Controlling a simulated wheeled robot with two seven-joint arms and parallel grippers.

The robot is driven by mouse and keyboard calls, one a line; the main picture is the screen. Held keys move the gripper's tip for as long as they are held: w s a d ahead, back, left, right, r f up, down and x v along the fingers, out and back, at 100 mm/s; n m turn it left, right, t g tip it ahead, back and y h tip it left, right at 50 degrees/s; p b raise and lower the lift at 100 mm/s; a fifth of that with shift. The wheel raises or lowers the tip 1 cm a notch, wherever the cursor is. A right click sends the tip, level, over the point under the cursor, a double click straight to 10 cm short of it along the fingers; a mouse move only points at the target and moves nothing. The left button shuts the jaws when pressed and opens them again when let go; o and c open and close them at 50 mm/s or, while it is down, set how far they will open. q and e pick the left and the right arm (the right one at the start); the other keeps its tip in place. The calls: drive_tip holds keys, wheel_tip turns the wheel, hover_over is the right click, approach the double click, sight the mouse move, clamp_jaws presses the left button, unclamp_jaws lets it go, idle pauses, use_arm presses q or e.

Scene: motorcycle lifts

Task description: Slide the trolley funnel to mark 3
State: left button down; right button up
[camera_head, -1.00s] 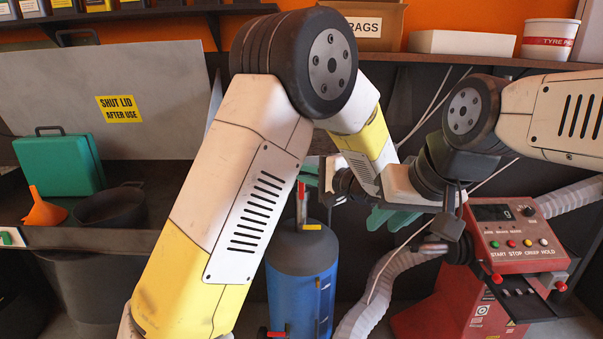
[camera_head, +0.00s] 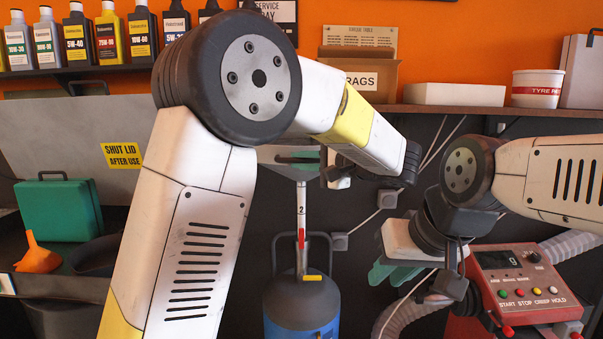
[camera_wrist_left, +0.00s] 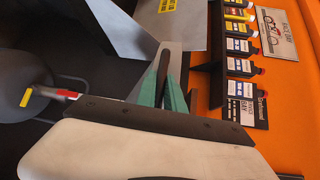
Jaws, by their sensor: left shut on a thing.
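The trolley funnel has a blue tank (camera_head: 300,325) with a dark top and a pale upright tube (camera_head: 301,205) marked "2" above a red band. Its pale pan (camera_head: 296,173) tops the tube, partly hidden by my left arm.
A red control box (camera_head: 520,275) with a grey hose stands at right. On the left are a green case (camera_head: 58,210), an orange funnel (camera_head: 37,257) and a dark pan (camera_head: 93,256). Shelves with bottles (camera_head: 110,38) and a rags box (camera_head: 360,78) run behind.

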use_arm(q)
drive_tip(key=shift+r, duration=0.1)
drive_tip(key=c, duration=1.5)
unclamp_jaws()
drive_tip(key=shift+o, duration=0.2)
drive_tip(key=shift+d, duration=0.1)
drive_tip(key=f+v, duration=0.1)
drive_tip(key=v, duration=0.6)
drive_tip(key=shift+s+d+r, duration=0.2)
drive_tip(key=shift+s+r, duration=0.1)
drive_tip(key=shift+r, duration=0.15)
